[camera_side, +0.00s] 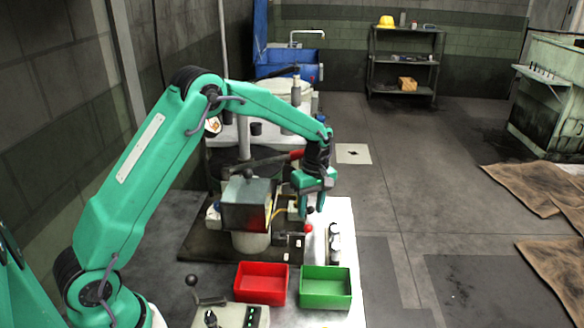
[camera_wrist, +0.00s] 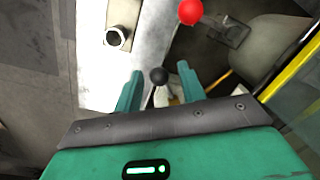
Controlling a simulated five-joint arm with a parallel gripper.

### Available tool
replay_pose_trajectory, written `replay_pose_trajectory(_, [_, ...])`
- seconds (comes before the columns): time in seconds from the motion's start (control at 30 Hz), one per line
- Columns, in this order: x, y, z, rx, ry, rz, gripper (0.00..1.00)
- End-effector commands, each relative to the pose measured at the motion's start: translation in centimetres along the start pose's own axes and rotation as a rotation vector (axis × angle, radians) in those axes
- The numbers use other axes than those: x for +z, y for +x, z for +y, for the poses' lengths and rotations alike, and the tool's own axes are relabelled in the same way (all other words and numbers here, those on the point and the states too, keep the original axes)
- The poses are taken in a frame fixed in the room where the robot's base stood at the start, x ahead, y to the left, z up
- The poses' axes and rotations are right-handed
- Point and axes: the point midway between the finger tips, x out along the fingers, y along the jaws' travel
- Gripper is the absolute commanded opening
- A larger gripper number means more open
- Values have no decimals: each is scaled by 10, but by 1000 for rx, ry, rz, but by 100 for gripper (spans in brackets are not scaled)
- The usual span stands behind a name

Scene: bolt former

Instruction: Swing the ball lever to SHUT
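A small black ball (camera_wrist: 158,76) on a thin pale stem sits in the gap between the fingers of my gripper (camera_wrist: 160,80) in the wrist view. The fingers are apart, with space on both sides of the ball. In the side view, my gripper (camera_side: 313,206) points down over the machine's front right, with this black ball close by its fingertips. A red ball knob (camera_wrist: 190,11) on a dark bracket stands past the right finger; it also shows in the side view (camera_side: 308,228). I cannot read any SHUT mark.
A metal-boxed machine (camera_side: 246,204) stands left of my gripper. A red bin (camera_side: 262,284) and a green bin (camera_side: 326,288) sit in front.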

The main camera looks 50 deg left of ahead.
Motion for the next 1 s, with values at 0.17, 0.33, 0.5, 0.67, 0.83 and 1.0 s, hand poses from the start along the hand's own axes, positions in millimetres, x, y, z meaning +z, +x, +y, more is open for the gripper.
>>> replay_pose_trajectory(0.17, [0,2,0,0,0,0,40])
replay_pose_trajectory(0.33, [0,1,0,1,0,0,30])
replay_pose_trajectory(0.5, [0,1,0,1,0,0,0])
replay_pose_trajectory(0.67, [0,1,0,1,1,0,0])
replay_pose_trajectory(0.83, [0,1,-2,3,37,1,0])
replay_pose_trajectory(1.0, [1,1,-8,6,134,2,0])
